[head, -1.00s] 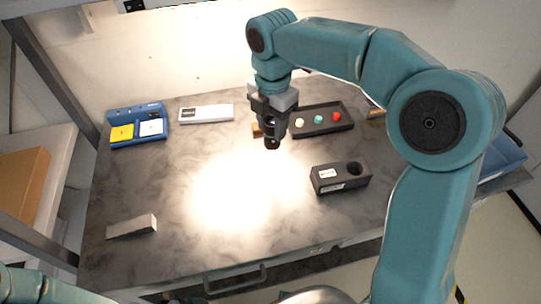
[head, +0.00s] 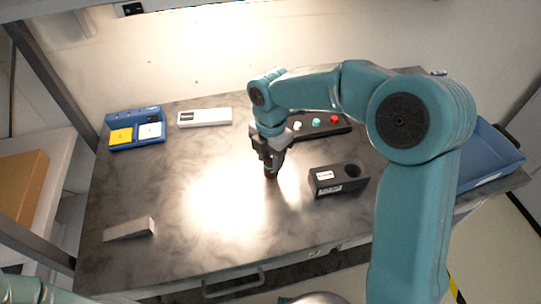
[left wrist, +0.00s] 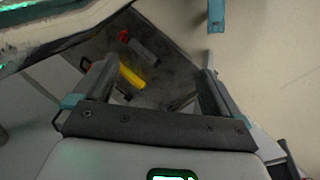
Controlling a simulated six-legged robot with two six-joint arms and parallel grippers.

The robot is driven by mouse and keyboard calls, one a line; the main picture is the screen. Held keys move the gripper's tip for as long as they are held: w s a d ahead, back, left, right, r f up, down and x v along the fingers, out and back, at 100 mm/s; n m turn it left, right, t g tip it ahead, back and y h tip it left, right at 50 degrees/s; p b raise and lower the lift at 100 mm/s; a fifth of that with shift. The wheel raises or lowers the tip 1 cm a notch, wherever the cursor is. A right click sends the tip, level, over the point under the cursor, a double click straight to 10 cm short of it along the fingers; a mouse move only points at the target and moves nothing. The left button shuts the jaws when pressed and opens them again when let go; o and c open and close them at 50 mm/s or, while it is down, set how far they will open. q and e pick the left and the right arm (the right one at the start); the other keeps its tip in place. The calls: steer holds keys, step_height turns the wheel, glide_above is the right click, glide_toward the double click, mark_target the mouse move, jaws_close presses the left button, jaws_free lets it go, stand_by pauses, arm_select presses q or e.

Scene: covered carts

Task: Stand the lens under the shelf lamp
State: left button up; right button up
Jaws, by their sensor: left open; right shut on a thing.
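My right gripper (head: 270,163) is shut on a small dark cylinder, which looks like the lens (head: 270,174). It holds the lens roughly upright, low over the cart top at the right edge of the bright light pool (head: 225,195). I cannot tell whether the lens touches the top. The shelf lamp itself does not show in the head view, only its glare. A black block with a round hole (head: 338,184) stands to the right of the gripper. My left gripper (left wrist: 155,78) is open and empty in the left wrist view; the head view shows only part of its arm.
The dark cart top (head: 165,210) is clear around the light. A blue tray with yellow and white pads (head: 137,142), a white box (head: 205,117) and a black strip with coloured knobs (head: 318,134) stand at the back. A grey wedge (head: 130,229) lies front left. A blue bin (head: 488,165) is at right.

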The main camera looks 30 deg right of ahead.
mark_target(271, 155)
steer(key=o, duration=1.1)
steer(key=shift+w+f, duration=0.1)
steer(key=shift+f, duration=0.05)
steer(key=shift+o, duration=0.2)
step_height(271, 155, up, 12)
steer(key=p, duration=0.1)
steer(key=shift+r, duration=0.25)
